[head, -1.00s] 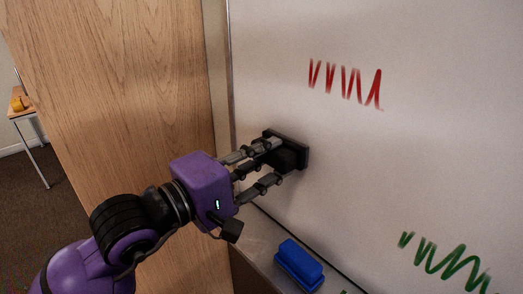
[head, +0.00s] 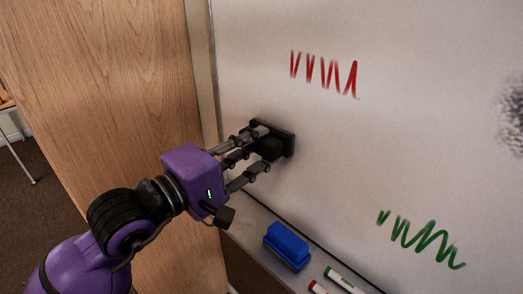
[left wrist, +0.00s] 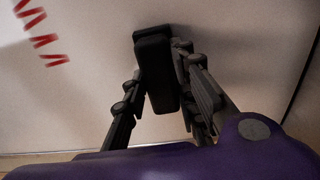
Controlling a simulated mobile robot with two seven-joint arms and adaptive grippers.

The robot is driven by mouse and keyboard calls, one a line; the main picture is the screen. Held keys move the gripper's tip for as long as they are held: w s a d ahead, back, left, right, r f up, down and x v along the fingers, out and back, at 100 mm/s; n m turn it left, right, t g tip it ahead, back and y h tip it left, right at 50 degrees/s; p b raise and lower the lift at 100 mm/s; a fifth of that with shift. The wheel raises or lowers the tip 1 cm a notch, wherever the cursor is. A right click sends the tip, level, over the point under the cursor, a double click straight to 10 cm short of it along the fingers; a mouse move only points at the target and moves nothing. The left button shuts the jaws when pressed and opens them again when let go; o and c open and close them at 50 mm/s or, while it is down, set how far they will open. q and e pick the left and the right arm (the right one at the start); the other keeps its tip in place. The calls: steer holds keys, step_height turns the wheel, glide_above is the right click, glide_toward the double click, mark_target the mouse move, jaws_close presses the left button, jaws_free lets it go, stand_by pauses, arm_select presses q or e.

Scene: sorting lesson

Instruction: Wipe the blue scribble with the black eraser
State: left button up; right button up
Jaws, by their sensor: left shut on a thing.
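My left gripper (head: 257,151) is shut on the black eraser (head: 287,138) at the left part of the whiteboard (head: 400,130). The eraser's flat face is turned to the board, touching or very close to it; I cannot tell which. In the left wrist view, the eraser (left wrist: 153,58) sits between the fingers (left wrist: 157,90). No blue scribble shows in either view. A red scribble (head: 325,74) is above and right of the eraser, and a green scribble (head: 420,240) is lower right. My right gripper is not in view.
A blue eraser (head: 287,245) lies on the tray (head: 250,233) below the board, with a green-marked pen (head: 345,280) and a red-tipped pen (head: 317,287) beside it. A grey smudge (head: 512,115) is at the right edge. A wooden panel (head: 120,100) stands left of the board.

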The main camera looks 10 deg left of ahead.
arm_select(q)
steer(key=shift+w+a+b, duration=0.35)
steer(key=shift+w+a, duration=0.35)
steer(key=shift+a, duration=0.2)
steer(key=shift+w+a+b, duration=0.3)
steer(key=shift+w+a, duration=0.35)
steer(key=shift+a, duration=0.2)
steer(key=w+a+b, duration=0.1)
steer(key=w+a, duration=0.1)
steer(key=shift+w+a+b, duration=0.1)
steer(key=shift+a+b, duration=0.2)
steer(key=shift+a, duration=0.05)
steer(key=shift+w+a+f+b, duration=0.2)
steer(key=shift+w+a+b, duration=0.55)
steer(key=shift+a, duration=0.2)
steer(key=shift+w+a+r, duration=0.15)
steer(key=shift+w+a, duration=0.1)
steer(key=shift+a, duration=0.15)
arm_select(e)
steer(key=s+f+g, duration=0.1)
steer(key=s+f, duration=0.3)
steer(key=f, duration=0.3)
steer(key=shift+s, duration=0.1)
